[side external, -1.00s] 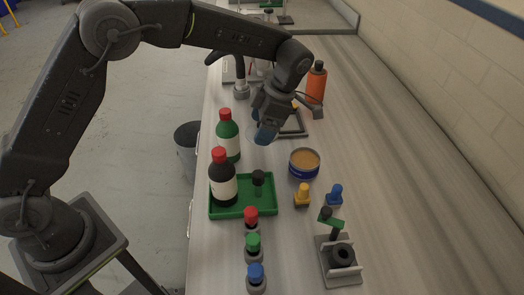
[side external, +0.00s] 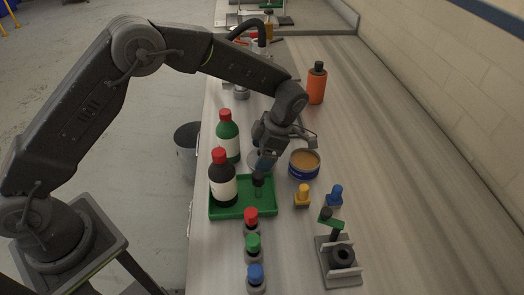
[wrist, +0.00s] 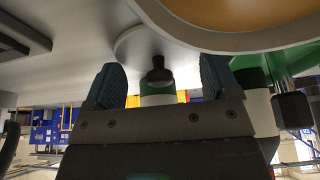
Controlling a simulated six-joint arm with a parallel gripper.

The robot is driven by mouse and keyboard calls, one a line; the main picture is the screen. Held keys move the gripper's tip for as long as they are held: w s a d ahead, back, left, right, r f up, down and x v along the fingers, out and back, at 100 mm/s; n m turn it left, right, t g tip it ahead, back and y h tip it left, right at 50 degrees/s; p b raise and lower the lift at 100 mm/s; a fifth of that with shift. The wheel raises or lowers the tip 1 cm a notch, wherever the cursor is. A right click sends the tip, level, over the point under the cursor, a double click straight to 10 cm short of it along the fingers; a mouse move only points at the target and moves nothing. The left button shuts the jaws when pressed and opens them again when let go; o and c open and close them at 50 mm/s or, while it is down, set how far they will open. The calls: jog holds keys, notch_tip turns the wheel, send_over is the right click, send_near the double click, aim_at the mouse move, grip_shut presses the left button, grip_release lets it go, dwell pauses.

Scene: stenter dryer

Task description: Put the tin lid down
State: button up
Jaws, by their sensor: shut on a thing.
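My gripper (side external: 266,164) is low over the bench, between the green tray and the open tin (side external: 304,163). It is shut on the tin lid (wrist: 135,42), a pale grey disc. In the side view a pale sliver of the lid (side external: 253,158) shows at the left of the fingers, the rest hidden by my gripper. I cannot tell whether it touches the bench. In the wrist view the lid is by the fingertips (wrist: 165,75). The tin, blue with tan contents, stands just right of my gripper; its rim also fills the upper right of the wrist view (wrist: 240,40).
The green tray (side external: 262,212) holds a dark red-capped bottle (side external: 222,182) and a black-topped item (side external: 258,180). Small yellow (side external: 302,197) and blue (side external: 335,195) items are nearer.

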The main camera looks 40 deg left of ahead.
jog(key=o, duration=0.6)
jog(key=shift+f, duration=0.1)
jog(key=v, duration=1.2)
jog(key=s+a+r+m+t+h, duration=0.1)
jog(key=s+a+r+m, duration=0.1)
jog(key=r+m, duration=0.15)
jog(key=s+a+r+m+t, duration=0.1)
jog(key=a+r+m, duration=0.1)
jog(key=r, duration=0.2)
jog(key=s+a+r+m+t+h, duration=0.1)
jog(key=s+a+r+m+t, duration=0.15)
jog(key=s+m, duration=0.5)
jog(key=s+a+r+m+t+h, duration=0.1)
jog(key=s+a+r+m+t, duration=0.1)
jog(key=s+a+r+m, duration=0.5)
jog(key=shift+s+d+f+m+t, duration=0.15)
jog(key=shift+s+f+m+t, duration=0.25)
jog(key=shift+s+f+m, duration=1.1)
jog(key=shift+s+d+f+m+t, duration=0.15)
jog(key=shift+s+f+m+t, duration=0.45)
jog(key=shift+s, duration=1.45)
jog(key=shift+s+d+f+m+t, duration=0.15)
jog(key=shift+s+f+m, duration=1.2)
jog(key=shift+s, duration=0.45)
